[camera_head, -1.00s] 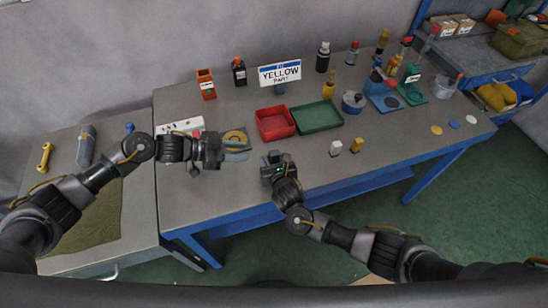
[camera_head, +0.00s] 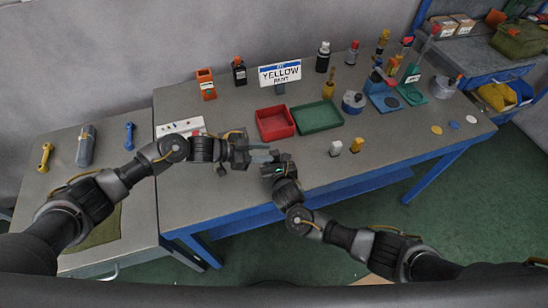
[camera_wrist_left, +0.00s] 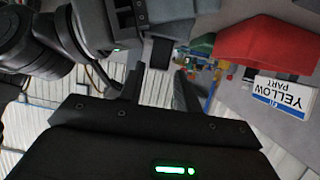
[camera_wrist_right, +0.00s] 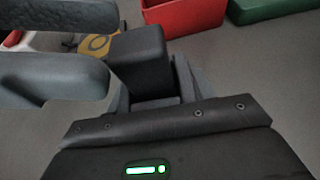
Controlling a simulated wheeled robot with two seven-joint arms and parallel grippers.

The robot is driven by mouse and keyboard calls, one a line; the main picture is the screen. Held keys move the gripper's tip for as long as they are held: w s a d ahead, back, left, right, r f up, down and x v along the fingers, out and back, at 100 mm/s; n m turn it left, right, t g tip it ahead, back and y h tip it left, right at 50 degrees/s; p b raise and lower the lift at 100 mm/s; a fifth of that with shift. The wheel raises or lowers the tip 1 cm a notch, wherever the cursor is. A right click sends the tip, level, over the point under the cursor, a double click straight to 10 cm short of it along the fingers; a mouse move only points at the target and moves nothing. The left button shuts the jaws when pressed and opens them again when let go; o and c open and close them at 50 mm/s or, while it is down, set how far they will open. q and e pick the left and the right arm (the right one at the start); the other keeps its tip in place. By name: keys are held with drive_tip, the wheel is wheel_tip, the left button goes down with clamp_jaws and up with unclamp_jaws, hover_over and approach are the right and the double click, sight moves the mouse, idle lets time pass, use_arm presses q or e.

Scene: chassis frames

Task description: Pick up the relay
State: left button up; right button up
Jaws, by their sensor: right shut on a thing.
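A dark block (camera_wrist_right: 137,60), which looks like the relay, is held between the fingers of my right gripper (camera_head: 276,166). My right gripper is shut on it above the front of the table. My left gripper (camera_head: 264,156) is close beside it, with its two fingers apart. In the left wrist view, the dark block (camera_wrist_left: 160,53) shows just past or between the left fingertips (camera_wrist_left: 160,85). I cannot tell whether they touch it. In the right wrist view, the left gripper's fingers (camera_wrist_right: 60,50) come in from the left.
A red tray (camera_head: 275,134) and a green tray (camera_head: 335,122) lie behind the grippers. A white block (camera_head: 336,148) and a yellow block (camera_head: 356,146) stand to the right. The "YELLOW PART" sign (camera_head: 280,75) stands behind the trays. The right front tabletop is mostly clear.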

sight(272, 153)
use_arm(q)
drive_tip(key=x, duration=0.4)
drive_tip(key=shift+d, duration=0.2)
use_arm(e)
drive_tip(key=shift+d, duration=0.15)
use_arm(q)
drive_tip(key=shift+s, duration=0.1)
drive_tip(key=shift+c, duration=0.4)
clamp_jaws()
wheel_tip(272, 153, up, 10)
drive_tip(key=shift+r, duration=0.1)
use_arm(e)
drive_tip(key=o, duration=1.1)
